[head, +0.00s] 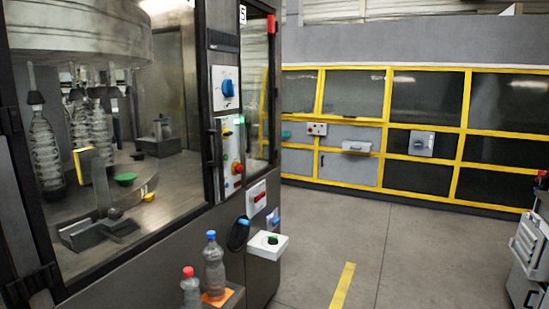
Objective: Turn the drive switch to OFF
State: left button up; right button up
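Several switches sit on the machine (205,235) at left, and I cannot read a label that marks one as the drive switch. A blue rotary knob (228,88) is on a white plate at the upper part of the post. Below it is a panel (229,135) with small buttons and a red knob (237,169). Lower, a white plate carries a red handle (260,197) lying roughly sideways. A black round part (238,234) with a blue piece is beside it. The switch positions are too small to tell. Neither of my grippers is in view.
A white box with a green button (272,239) juts out at the machine's corner. Two bottles, with a blue cap (214,266) and a red cap (191,288), stand in front. Yellow-framed enclosures (400,130) line the back. A grey cabinet (530,250) is at right. The floor (400,260) between is clear.

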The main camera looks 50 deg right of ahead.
aim_at(225, 133)
jog(key=z, duration=1.35)
jog(key=i+l, duration=0.3)
jog(key=l, duration=0.1)
